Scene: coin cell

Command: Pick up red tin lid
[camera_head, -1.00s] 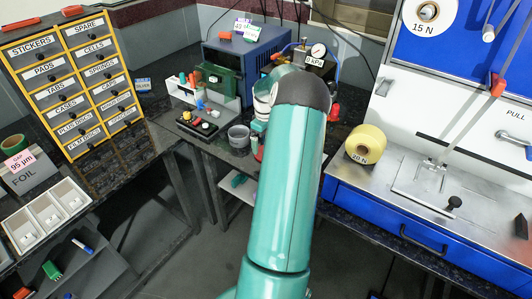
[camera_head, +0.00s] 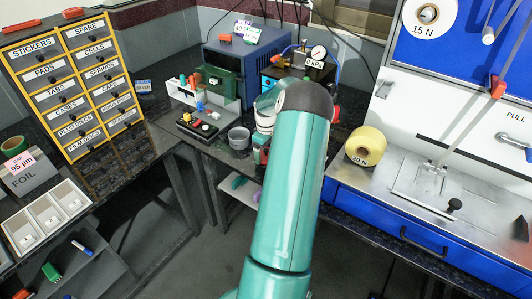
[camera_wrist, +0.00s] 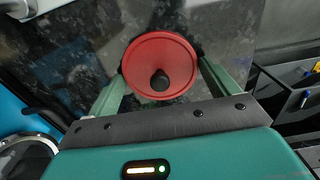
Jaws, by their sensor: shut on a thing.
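The red tin lid (camera_wrist: 140,72) is a round red disc with a raised rim and a dark knob at its middle. In the wrist view it sits between the two green fingers of my gripper (camera_wrist: 160,70), which is shut on it from both sides. The dark speckled bench top shows behind the lid. In the head view my teal arm reaches toward the back bench and hides most of the gripper and the lid.
A grey cup (camera_head: 239,138) and a black tray with knobs (camera_head: 197,126) stand left of my arm. A black gauge box (camera_head: 290,72) is behind it. Labelled drawers (camera_head: 75,85) stand far left.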

